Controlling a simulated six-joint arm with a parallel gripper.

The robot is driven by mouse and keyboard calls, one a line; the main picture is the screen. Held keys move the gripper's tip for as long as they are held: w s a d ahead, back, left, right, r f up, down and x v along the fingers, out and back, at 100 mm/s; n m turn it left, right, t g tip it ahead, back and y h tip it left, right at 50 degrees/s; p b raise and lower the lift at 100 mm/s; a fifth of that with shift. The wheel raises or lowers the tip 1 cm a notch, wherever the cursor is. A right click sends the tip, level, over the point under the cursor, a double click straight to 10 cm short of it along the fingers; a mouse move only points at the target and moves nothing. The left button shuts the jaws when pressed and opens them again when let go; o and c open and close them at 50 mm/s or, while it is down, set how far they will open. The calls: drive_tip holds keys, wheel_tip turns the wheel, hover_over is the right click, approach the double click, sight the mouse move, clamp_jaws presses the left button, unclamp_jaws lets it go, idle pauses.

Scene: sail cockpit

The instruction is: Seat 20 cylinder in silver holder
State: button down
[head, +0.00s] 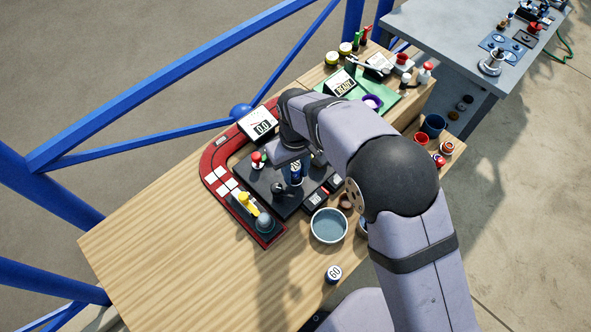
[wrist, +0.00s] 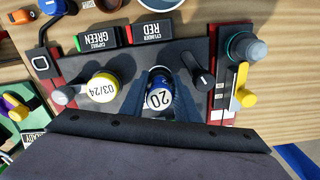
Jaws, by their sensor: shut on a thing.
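The 20 cylinder (wrist: 159,97), blue with a white label reading 20, sits between the two fingers of my gripper (wrist: 160,108) in the wrist view. The gripper is shut on it. I cannot tell whether the cylinder's lower end touches anything. I cannot make out the silver holder with certainty; the area beneath the cylinder is hidden.
A bowl (head: 328,226) and a 60 cylinder (head: 333,274) stand nearby. The table's left part (head: 165,245) is clear.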

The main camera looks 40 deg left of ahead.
sight(295, 167)
drive_tip(key=shift+f, duration=0.2)
drive_tip(key=shift+r+p, duration=0.65)
drive_tip(key=shift+r, duration=0.2)
idle(0.7)
drive_tip(key=shift+f+b, duration=0.5)
drive_tip(key=shift+f, duration=0.3)
idle(0.5)
drive_tip(key=c, duration=1.6)
unclamp_jaws()
drive_tip(key=shift+c, duration=0.2)
drive_tip(key=shift+r, duration=0.1)
drive_tip(key=shift+r+p, duration=4)
drive_tip(key=shift+r, duration=1.45)
